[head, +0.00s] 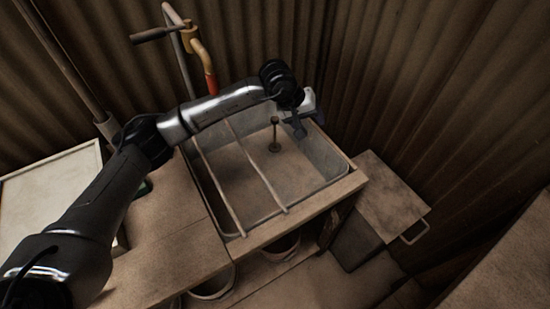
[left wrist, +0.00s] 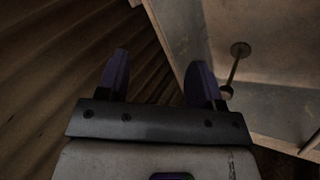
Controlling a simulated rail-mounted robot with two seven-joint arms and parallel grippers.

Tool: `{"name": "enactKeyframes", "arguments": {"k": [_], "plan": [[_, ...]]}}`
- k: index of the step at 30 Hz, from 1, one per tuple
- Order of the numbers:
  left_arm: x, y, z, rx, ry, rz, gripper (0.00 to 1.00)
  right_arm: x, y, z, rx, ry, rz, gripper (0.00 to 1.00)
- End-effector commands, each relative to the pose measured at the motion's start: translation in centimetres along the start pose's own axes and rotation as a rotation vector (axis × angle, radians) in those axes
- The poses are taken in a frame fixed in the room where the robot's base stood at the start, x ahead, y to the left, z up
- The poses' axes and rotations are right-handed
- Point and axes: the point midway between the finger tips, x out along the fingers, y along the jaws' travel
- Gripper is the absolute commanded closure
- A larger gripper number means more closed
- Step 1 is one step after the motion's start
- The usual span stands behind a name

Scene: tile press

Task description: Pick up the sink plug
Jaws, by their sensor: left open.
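The sink plug (head: 275,146) stands upright on the floor of the sink, a dark round base with a thin stem and a small knob on top. In the left wrist view the plug (left wrist: 236,66) is to the right of the fingers, with its knob close to the right finger. My left gripper (head: 299,129) is over the far right part of the sink, right of the plug's knob. Its two fingers (left wrist: 158,82) are apart with nothing between them. Whether a finger touches the knob I cannot tell. My right gripper is not in view.
The sink basin (head: 225,178) has two rods (head: 259,168) across its left part. A corrugated wall (head: 420,90) rises close behind and to the right. A tap pipe (head: 201,55) with a red end stands at the back left. Worktop (head: 165,220) lies left of the sink.

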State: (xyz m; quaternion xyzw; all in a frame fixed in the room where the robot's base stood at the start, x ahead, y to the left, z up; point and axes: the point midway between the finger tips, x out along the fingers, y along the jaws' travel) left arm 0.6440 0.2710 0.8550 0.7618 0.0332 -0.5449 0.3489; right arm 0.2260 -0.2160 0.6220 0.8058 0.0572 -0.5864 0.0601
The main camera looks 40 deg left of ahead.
Motion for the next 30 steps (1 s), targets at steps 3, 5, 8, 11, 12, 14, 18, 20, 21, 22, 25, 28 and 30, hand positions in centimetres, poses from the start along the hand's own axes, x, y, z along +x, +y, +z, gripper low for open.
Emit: {"name": "enactKeyframes", "arguments": {"k": [3,5,8,11,12,14,18,20,21,22,25,28,30], "plan": [[-0.3,-4.6,-3.3,0.115,0.099,-0.200,0.40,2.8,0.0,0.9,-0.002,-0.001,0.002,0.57],[-1.1,-6.3,-4.6,0.158,0.130,-0.290,0.40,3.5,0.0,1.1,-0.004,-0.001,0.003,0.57],[-2.3,-8.2,-6.1,0.206,0.162,-0.398,0.40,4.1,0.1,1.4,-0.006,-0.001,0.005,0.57],[-2.5,-9.6,-6.9,0.227,0.174,-0.457,0.40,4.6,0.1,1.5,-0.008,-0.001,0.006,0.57],[-2.3,-10.0,-7.1,0.232,0.175,-0.469,0.40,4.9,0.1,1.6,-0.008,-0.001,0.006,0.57],[-1.5,-10.5,-7.3,0.234,0.176,-0.476,0.40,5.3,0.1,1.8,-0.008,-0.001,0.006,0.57],[0.7,-11.6,-7.8,0.233,0.175,-0.475,0.40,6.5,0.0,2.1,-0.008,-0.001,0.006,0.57],[1.6,-12.0,-8.1,0.233,0.176,-0.474,0.40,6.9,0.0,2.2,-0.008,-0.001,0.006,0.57],[2.1,-12.2,-8.2,0.234,0.175,-0.474,0.40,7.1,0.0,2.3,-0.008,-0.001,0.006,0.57],[2.5,-12.4,-8.3,0.235,0.175,-0.474,0.40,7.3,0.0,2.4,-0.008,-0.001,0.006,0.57],[3.5,-12.8,-8.6,0.233,0.175,-0.473,0.40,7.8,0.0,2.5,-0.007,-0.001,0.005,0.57],[4.0,-13.1,-8.8,0.234,0.175,-0.472,0.40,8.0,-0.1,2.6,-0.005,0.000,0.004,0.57],[4.2,-13.2,-8.8,0.235,0.176,-0.472,0.40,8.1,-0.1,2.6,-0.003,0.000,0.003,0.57]]}}
